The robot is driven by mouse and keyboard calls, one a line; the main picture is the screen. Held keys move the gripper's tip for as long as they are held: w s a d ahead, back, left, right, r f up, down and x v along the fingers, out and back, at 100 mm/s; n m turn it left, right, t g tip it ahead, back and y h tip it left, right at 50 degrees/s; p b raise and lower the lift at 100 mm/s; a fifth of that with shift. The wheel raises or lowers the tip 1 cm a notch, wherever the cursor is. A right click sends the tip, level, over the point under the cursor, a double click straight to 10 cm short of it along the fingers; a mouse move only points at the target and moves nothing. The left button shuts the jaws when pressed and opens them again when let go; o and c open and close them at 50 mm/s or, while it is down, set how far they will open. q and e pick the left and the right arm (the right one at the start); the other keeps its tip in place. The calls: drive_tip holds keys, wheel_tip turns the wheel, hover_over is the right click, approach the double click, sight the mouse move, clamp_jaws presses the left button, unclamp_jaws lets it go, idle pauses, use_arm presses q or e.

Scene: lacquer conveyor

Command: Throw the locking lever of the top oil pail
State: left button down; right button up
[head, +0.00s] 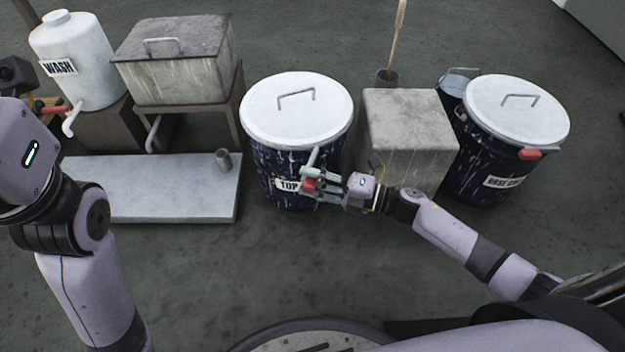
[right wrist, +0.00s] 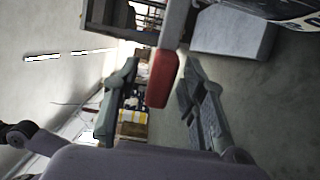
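The top oil pail (head: 290,160) is a dark, paint-streaked drum with a "TOP" label and a white lid (head: 297,105). Its locking lever (head: 315,156) is a pale bar running down the front to a red grip, which shows large in the right wrist view (right wrist: 162,78). My right gripper (head: 309,184) is at the pail's front, at the red grip. In the right wrist view its fingers (right wrist: 160,100) are spread on either side of the grip, with gaps visible. My left arm stands at the left edge; its fingers cannot be made out.
A grey block (head: 408,130) stands right of the pail. Beyond it is a base coat pail (head: 490,165) with a red-gripped lever (head: 530,154). A low pale bench (head: 170,190), a wash jug (head: 75,60) and a lidded box (head: 175,60) are at left. Floor in front is clear.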

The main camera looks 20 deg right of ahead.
drive_tip(key=shift+c, duration=0.3)
clamp_jaws()
idle(0.5)
